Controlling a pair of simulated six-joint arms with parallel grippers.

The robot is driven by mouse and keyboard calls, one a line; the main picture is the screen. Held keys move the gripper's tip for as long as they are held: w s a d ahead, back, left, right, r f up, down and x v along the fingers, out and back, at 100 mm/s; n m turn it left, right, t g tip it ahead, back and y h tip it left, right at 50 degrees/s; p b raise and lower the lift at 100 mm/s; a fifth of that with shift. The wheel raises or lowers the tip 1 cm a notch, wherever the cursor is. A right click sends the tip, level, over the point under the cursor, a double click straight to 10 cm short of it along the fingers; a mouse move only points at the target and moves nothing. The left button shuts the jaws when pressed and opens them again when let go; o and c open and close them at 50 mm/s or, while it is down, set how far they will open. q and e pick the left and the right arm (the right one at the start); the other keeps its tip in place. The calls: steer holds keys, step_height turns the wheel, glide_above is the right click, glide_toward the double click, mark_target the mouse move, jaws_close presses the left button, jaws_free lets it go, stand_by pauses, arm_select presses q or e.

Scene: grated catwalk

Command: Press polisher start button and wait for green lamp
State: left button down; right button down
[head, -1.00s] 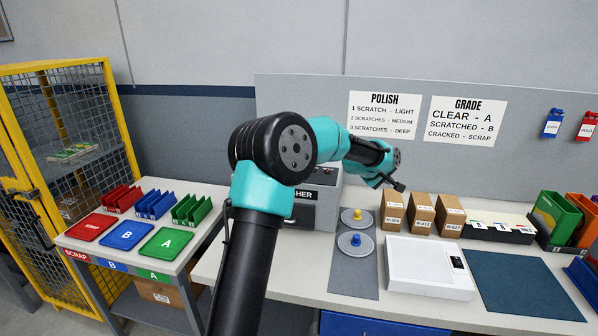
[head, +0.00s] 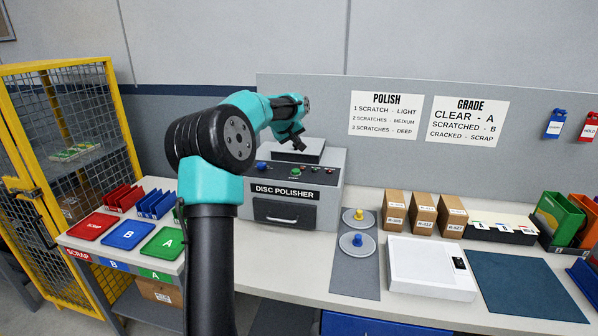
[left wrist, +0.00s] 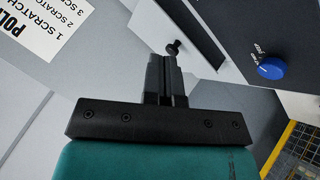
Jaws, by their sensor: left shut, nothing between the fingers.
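The disc polisher (head: 328,205) is a grey box on the bench with its name plate on the front. Its sloped dark panel carries a blue knob (head: 261,166), a green button (head: 295,171) and small lamps at the right, too small to tell whether any is lit. The blue knob also shows in the left wrist view (left wrist: 271,67). My left gripper (head: 297,145) is shut and empty, above the back of the polisher and clear of the button. In the left wrist view its fingers (left wrist: 164,72) are together. My right gripper is not in view.
Right of the polisher lie a grey mat (head: 355,283) with two discs, brown boxes (head: 422,216), a white device (head: 432,267) and a blue mat (head: 525,287). Coloured trays (head: 127,235) and racks stand left. A panel with signs (head: 385,116) stands behind the bench.

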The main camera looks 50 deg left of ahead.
mark_target(294, 170)
arm_select(q)
steer(key=shift+s+a+r, duration=0.15)
steer(key=shift+s+a, duration=0.1)
steer(key=shift+f, duration=4.45)
steer(key=shift+f, duration=0.15)
steer(key=shift+f, duration=0.25)
steer(key=shift+f, duration=0.85)
steer(key=shift+r, duration=1.25)
